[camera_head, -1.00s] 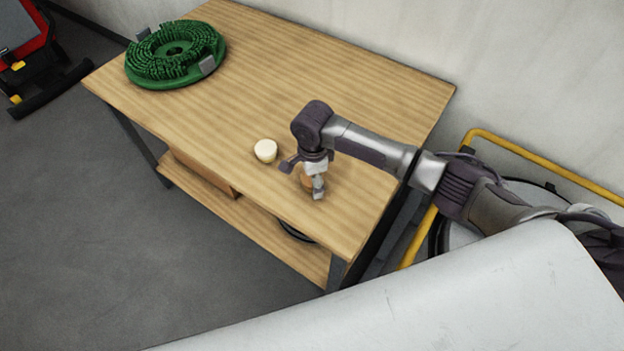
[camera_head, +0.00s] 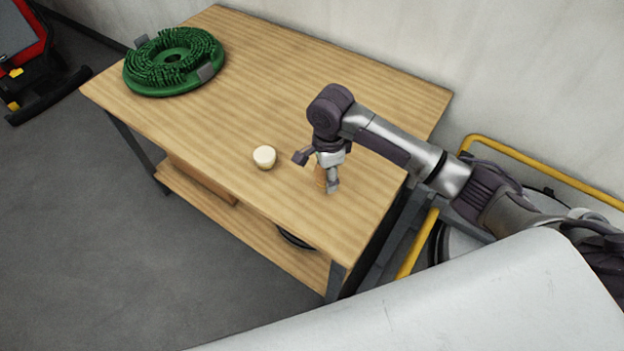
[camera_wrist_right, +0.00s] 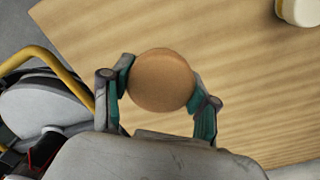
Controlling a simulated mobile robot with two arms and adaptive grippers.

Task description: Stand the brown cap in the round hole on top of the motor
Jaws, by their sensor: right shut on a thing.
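The brown cap (camera_wrist_right: 161,80) is held between the two fingers of my right gripper (camera_wrist_right: 160,92) in the right wrist view; its round top faces the camera. In the head view my right gripper (camera_head: 319,175) is over the near right part of the table, and the brown cap (camera_head: 321,179) shows only partly between its fingers. It seems to be a little above the tabletop. I cannot make out the motor or its round hole in these frames. My left gripper is not in view.
A cream-coloured cap (camera_head: 264,157) stands on the wooden table (camera_head: 300,75), left of my right gripper. A green round brush (camera_head: 174,62) lies at the table's far left corner. A yellow rail (camera_head: 545,163) runs right of the table. The table's middle is clear.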

